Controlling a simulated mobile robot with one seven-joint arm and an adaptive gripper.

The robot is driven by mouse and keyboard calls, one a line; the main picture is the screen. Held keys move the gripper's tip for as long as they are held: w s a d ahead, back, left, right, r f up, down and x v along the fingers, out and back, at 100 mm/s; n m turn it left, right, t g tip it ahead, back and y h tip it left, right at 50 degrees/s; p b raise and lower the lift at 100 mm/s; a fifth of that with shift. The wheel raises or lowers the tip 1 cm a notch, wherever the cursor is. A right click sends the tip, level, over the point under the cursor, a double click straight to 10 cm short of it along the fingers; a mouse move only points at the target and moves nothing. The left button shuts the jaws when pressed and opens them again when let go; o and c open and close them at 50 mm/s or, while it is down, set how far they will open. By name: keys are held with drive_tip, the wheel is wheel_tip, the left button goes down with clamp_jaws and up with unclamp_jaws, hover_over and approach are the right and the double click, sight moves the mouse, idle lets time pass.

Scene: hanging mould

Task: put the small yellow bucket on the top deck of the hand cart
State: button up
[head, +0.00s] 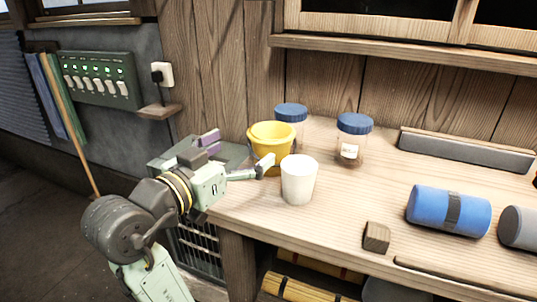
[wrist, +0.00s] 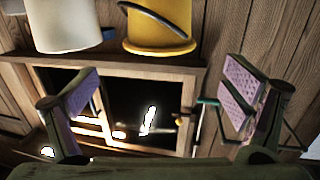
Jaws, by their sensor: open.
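The small yellow bucket (head: 280,146) stands upright on the wooden workbench, near its left end. My gripper (head: 238,152) is open and empty at the bucket's left, with one finger reaching across in front of the bucket's lower part. I cannot tell if that finger touches it. In the wrist view the scene looks upside down; the bucket (wrist: 158,30), with its dark handle, lies at the top, beyond the open fingers (wrist: 160,95). No hand cart is clearly seen; a grey-green flat-topped thing with a barred side (head: 197,248), left of the bench, is partly hidden by my arm.
A white cup (head: 298,182) stands close in front of the bucket. Blue-lidded jars (head: 354,138) stand behind and right. A wooden block (head: 376,237), a blue roll (head: 448,211) and a grey roll (head: 519,228) lie further right. The bench middle (head: 340,205) is clear.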

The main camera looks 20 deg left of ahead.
sight(261, 140)
drive_tip(key=shift+h, duration=0.3)
drive_tip(key=x, duration=0.5)
drive_tip(key=shift+s+d+f+p, duration=0.1)
drive_tip(key=shift+d+f+p, duration=0.05)
drive_tip(key=shift+p, duration=0.25)
drive_tip(key=p+x, duration=0.1)
drive_tip(key=x, duration=0.4)
drive_tip(key=shift+a+p, duration=0.25)
drive_tip(key=shift+p, duration=0.1)
drive_tip(key=shift+w+d, duration=0.1)
drive_tip(key=shift+w, duration=0.4)
drive_tip(key=shift+c, duration=0.5)
